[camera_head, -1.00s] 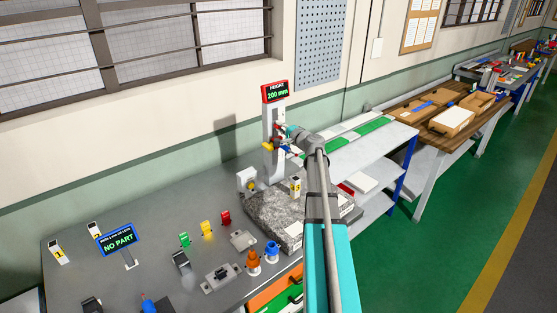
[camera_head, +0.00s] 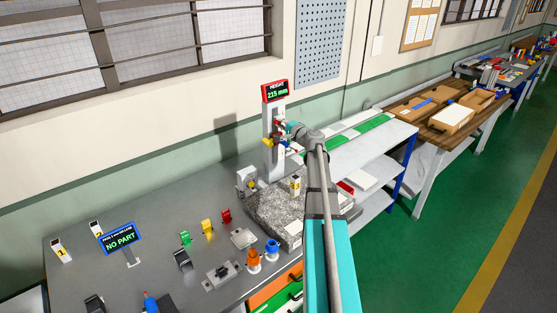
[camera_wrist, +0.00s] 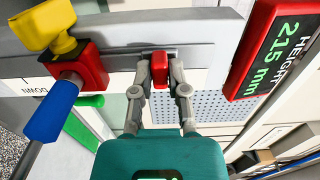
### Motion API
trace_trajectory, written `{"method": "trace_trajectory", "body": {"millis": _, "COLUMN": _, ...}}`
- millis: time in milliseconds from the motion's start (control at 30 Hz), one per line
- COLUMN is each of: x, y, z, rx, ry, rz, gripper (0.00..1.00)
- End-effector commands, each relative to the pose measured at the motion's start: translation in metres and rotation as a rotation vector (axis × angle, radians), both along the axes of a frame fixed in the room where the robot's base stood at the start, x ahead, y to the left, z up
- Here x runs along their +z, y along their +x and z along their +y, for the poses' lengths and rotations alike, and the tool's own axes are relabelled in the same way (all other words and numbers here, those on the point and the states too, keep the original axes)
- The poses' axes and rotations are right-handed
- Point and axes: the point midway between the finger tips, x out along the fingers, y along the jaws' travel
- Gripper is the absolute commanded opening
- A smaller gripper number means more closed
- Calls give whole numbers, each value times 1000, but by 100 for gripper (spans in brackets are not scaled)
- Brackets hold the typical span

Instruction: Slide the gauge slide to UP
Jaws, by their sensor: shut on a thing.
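The height gauge (camera_head: 275,115) is a pale upright column on the granite block. Its red-framed display (camera_head: 276,91) reads HEIGHT 215 mm. In the wrist view, the gauge slide's red knob (camera_wrist: 160,68) sits at a slot in the column. My gripper (camera_wrist: 162,75) is shut on this knob, one finger on each side. A red block (camera_wrist: 85,66) with a yellow knob and a blue handle is left of it, near the label DOWN (camera_wrist: 38,88). The display (camera_wrist: 272,48) is at the right. No UP label is visible. In the head view, my gripper (camera_head: 284,129) partly hides the column's right side.
The granite block (camera_head: 268,208) fills the bench's right end, with a small numbered block (camera_head: 295,185) on it. Coloured parts and fixtures stand on the grey bench (camera_head: 150,215). A NO PART sign (camera_head: 121,239) stands at left. Shelves (camera_head: 372,150) are to the right.

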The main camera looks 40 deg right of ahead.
Motion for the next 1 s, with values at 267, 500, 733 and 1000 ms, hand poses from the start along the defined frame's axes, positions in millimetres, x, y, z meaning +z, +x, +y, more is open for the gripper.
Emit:
{"method": "trace_trajectory", "body": {"millis": 267, "x": 8, "y": 1, "z": 0, "rx": 0, "ry": 1, "rz": -1, "gripper": 0}}
{"method": "trace_trajectory", "body": {"millis": 500, "x": 15, "y": 1, "z": 0, "rx": 0, "ry": 1, "rz": -1, "gripper": 0}}
{"method": "trace_trajectory", "body": {"millis": 733, "x": 17, "y": 0, "z": 0, "rx": 0, "ry": 1, "rz": -1, "gripper": 36}}
{"method": "trace_trajectory", "body": {"millis": 1000, "x": 16, "y": 0, "z": 0, "rx": 0, "ry": 0, "rz": 0, "gripper": 69}}
